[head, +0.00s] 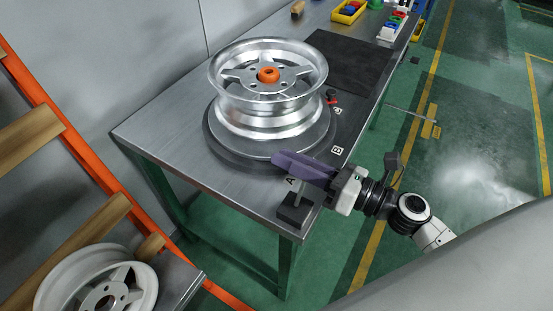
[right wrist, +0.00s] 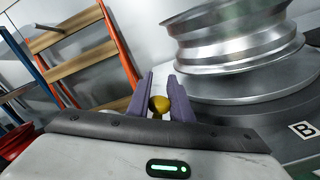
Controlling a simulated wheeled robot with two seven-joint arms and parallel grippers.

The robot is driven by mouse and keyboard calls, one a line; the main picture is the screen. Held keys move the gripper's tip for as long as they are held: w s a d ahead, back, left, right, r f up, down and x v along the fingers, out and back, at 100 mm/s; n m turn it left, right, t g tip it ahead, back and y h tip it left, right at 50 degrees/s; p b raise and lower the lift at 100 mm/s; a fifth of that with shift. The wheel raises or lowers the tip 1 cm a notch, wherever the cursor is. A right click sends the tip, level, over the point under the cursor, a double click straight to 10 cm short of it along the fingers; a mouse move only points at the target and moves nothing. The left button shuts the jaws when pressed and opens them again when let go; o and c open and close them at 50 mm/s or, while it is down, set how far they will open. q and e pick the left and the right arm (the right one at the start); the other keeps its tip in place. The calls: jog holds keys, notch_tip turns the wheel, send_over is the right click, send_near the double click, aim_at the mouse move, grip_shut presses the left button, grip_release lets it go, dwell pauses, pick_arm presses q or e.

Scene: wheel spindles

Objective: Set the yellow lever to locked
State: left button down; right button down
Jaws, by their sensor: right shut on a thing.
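The yellow lever shows in the right wrist view as a round yellow knob (right wrist: 159,104) between my two purple fingers. In the head view its knob is hidden by the gripper. There a dark block (head: 293,212) with a short grey rod stands at the table's near corner, beside the label A, just under the gripper. My right gripper (head: 290,163) reaches in from the right and is shut on the knob. It also shows in the right wrist view (right wrist: 160,98). I cannot tell which setting the lever is in. My left gripper is not in view.
A silver wheel (head: 268,117) with an orange hub nut (head: 268,74) sits on a round grey plate (head: 225,148), close beyond the fingers. A label B (head: 337,150) and a red-tipped part (head: 331,97) lie along the table's right side. A white wheel (head: 70,280) is at lower left.

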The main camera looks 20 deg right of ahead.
jog(key=shift+w+d+f, duration=0.1)
jog(key=shift+d+f, duration=0.05)
dwell(0.3)
jog(key=c, duration=1.6)
grip_release()
jog(key=b+v, duration=0.1)
jog(key=v, duration=0.9)
jog(key=shift+b, duration=0.4)
